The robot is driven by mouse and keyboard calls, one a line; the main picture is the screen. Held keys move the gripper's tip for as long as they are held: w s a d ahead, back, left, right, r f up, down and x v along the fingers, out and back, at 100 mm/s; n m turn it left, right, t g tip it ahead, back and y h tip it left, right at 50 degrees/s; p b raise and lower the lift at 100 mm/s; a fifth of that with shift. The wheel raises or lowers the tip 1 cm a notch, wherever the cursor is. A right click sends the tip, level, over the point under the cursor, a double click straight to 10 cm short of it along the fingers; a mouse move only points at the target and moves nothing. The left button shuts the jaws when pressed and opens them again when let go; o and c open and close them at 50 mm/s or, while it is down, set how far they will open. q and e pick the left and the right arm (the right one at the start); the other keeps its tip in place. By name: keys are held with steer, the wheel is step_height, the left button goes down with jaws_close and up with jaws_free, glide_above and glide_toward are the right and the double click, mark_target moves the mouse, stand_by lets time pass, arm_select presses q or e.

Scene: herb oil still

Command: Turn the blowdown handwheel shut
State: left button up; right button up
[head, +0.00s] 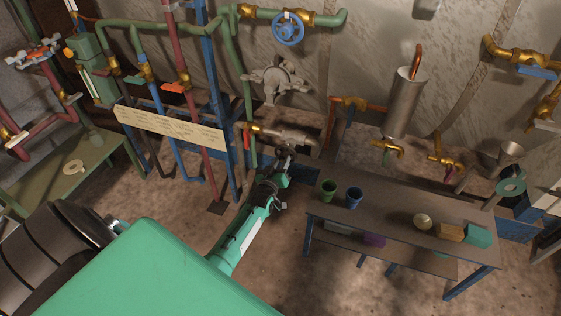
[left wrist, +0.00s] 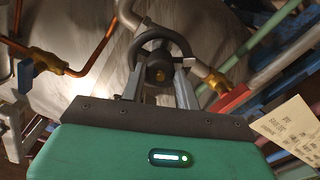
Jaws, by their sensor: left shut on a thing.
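A dark round handwheel (left wrist: 152,38) with a brass-coloured centre sits straight ahead in the left wrist view. In the head view it is small and partly hidden by my gripper, at the end of a grey metal valve body (head: 290,135) on a pipe. My left gripper (left wrist: 160,82) is shut on this handwheel, one finger at each side of the hub against the lower part of the ring. In the head view the left gripper (head: 284,157) reaches up to it from below. The wheel's turn angle cannot be told. My right gripper is not in view.
A red lever (left wrist: 231,99) and a hanging paper tag (left wrist: 290,128) are close on the right in the wrist view. A blue handwheel (head: 288,29) is higher up. A bench (head: 390,225) with cups stands right of my arm.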

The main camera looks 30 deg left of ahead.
arm_select(q)
steer(key=m, duration=0.4)
steer(key=shift+d+m+p, duration=0.1)
steer(key=shift+m+p, duration=0.2)
steer(key=shift+f+m+b, duration=0.2)
steer(key=shift+m+b, duration=3.4)
steer(key=shift+m, duration=7.3)
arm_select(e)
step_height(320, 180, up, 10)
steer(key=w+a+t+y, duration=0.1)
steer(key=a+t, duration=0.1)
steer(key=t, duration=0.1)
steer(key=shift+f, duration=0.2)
arm_select(q)
steer(key=o, duration=1)
steer(key=shift+c, duration=0.2)
steer(key=p+v, duration=0.1)
steer(key=v, duration=1.2)
steer(key=shift+s, duration=0.4)
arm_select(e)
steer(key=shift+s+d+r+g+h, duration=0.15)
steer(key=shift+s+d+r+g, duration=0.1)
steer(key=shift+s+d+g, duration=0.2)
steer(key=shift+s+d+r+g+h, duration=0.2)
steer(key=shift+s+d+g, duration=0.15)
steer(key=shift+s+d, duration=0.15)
